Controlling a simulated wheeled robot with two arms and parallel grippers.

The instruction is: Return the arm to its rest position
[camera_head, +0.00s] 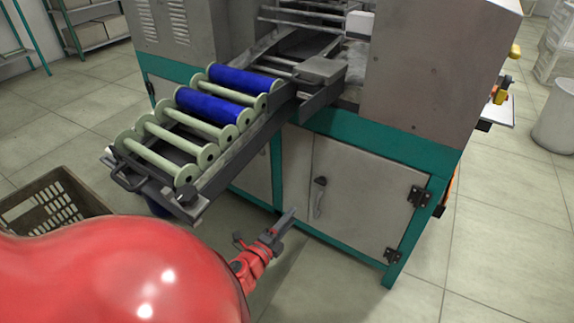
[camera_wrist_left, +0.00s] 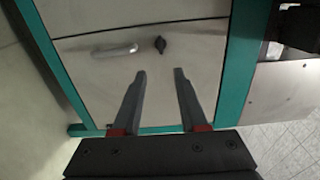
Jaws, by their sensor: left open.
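My left gripper (camera_head: 284,222) is in front of the machine's lower cabinet, below and to the right of the bobbin rack. In the left wrist view its two fingers (camera_wrist_left: 160,85) are apart with nothing between them, pointing at the cabinet door (camera_wrist_left: 185,65). My red arm (camera_head: 120,270) fills the lower left of the head view. My right gripper is in neither view.
The sloping rack (camera_head: 190,205) holds several pale green bobbins (camera_head: 165,148), and blue-wound bobbins (camera_head: 208,104) lie higher up. The winding machine (camera_head: 430,70) stands behind it. A brown crate (camera_head: 65,190) is on the floor at left.

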